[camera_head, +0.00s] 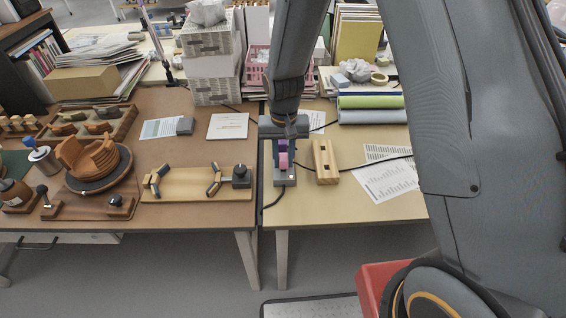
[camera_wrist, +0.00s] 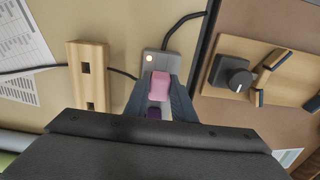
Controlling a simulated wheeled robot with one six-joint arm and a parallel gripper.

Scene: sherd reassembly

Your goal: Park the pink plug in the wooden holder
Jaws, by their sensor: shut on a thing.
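The pink plug (camera_head: 283,161) is between the fingers of my gripper (camera_head: 284,154), which is shut on it. The wrist view also shows the pink plug (camera_wrist: 159,86) between the two fingertips (camera_wrist: 159,92). It is over the grey power strip (camera_wrist: 161,62); I cannot tell whether it is still seated in a socket. A purple plug (camera_wrist: 153,113) is just behind it on the strip, partly hidden. The wooden holder (camera_head: 325,162) lies right of the strip in the head view. It also shows in the wrist view (camera_wrist: 89,88), with two dark square holes, both empty.
Paper sheets (camera_head: 387,180) lie right of the holder, with a black cable crossing. A wooden board with a dark knob (camera_wrist: 232,76) is on the brown table beside the strip. Rolled mats (camera_head: 370,109) lie behind. The tabletop in front of the holder is clear.

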